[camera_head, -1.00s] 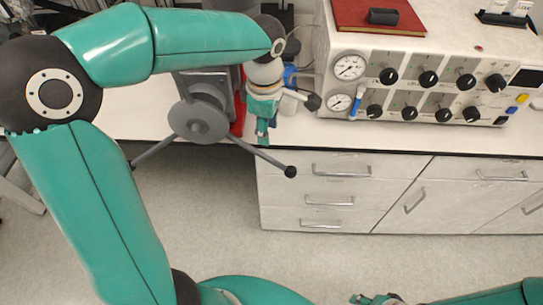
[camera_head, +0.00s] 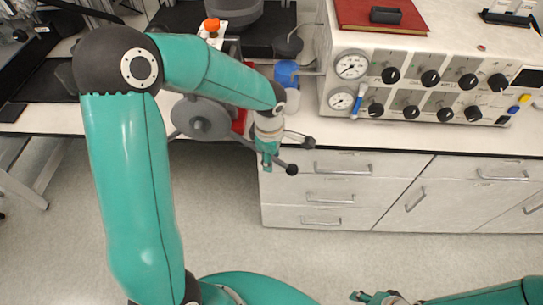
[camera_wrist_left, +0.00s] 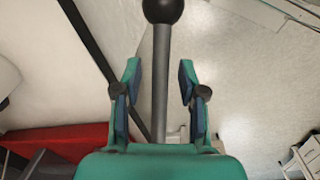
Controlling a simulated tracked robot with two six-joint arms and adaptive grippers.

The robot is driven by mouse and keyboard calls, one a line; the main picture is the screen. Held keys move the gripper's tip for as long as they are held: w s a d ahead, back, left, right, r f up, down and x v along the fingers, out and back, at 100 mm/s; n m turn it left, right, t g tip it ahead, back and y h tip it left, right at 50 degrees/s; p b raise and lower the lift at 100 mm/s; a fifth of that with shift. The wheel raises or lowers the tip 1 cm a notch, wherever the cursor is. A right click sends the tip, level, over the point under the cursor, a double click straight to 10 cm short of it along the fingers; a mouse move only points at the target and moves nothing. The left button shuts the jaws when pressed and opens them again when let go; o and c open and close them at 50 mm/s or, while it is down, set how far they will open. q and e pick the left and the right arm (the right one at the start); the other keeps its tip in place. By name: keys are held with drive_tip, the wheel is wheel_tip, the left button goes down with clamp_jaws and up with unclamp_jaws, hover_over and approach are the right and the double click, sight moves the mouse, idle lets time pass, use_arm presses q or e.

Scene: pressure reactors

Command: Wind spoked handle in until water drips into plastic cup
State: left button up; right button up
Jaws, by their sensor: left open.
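The spoked handle has a round grey hub (camera_head: 203,118) at the front of the reactor on the bench. One spoke reaches down right to a black ball (camera_head: 292,169); my arm hides other spokes. My left gripper (camera_head: 268,163) is at this spoke, close to its ball end. In the left wrist view, the grey spoke (camera_wrist_left: 160,85) and its ball (camera_wrist_left: 163,8) show between the open fingers (camera_wrist_left: 159,80), with gaps on both sides. A pale vessel (camera_head: 292,101) under a blue part may be the plastic cup; no drip shows. My right gripper (camera_head: 377,298) is at the bottom edge, its opening unclear.
A control box (camera_head: 425,85) with gauges and black knobs stands right of the reactor, a red book (camera_head: 350,14) on top. White drawers (camera_head: 330,190) front the bench below. The floor (camera_head: 300,255) in front is clear.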

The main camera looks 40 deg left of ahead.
use_arm(q)
clamp_jaws()
